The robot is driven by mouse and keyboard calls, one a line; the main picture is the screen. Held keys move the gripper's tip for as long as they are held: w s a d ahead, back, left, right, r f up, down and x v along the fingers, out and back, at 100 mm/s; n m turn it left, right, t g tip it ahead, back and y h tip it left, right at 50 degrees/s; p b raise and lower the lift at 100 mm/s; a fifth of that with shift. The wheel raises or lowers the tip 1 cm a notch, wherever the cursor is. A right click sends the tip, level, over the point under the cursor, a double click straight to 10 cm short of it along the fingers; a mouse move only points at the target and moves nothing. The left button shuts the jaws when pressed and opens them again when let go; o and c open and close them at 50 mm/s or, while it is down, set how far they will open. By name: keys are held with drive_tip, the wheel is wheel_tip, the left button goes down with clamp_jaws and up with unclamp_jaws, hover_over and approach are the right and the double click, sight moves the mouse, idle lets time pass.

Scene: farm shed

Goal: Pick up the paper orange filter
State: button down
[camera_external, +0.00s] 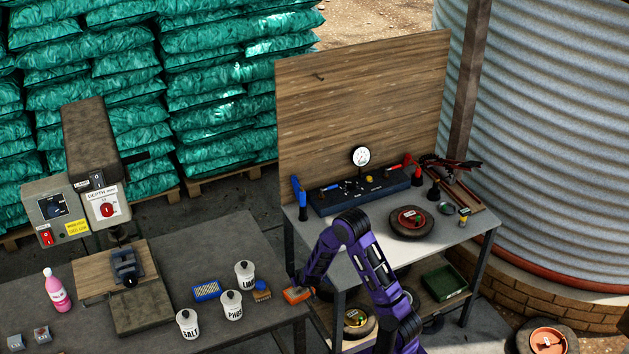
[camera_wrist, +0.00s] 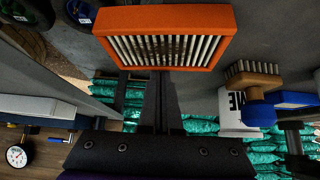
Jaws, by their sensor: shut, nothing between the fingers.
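The orange filter (camera_external: 298,295) sits at the right edge of the left table, beside the end of my arm. In the wrist view the filter (camera_wrist: 222,22) fills the top middle, with an orange frame and pale pleats facing the camera. My gripper (camera_wrist: 166,76) is shut, its dark fingers pointing at the filter's lower edge. Nothing is seen between them. I cannot tell whether the fingertips touch the frame. In the external view my gripper (camera_external: 299,285) is small and partly hidden by the filter and arm.
A brush (camera_wrist: 252,75) with a wooden block is near the filter, with white canisters (camera_external: 232,305) and a blue-framed item (camera_external: 207,291) further left. A pink bottle (camera_external: 57,291) stands far left. The right workbench (camera_external: 455,240) holds a round brown piece (camera_external: 411,221) and tools. A gap separates the tables.

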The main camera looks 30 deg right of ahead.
sight(303, 297)
drive_tip(key=s, duration=0.8)
drive_tip(key=shift+s+f, duration=0.1)
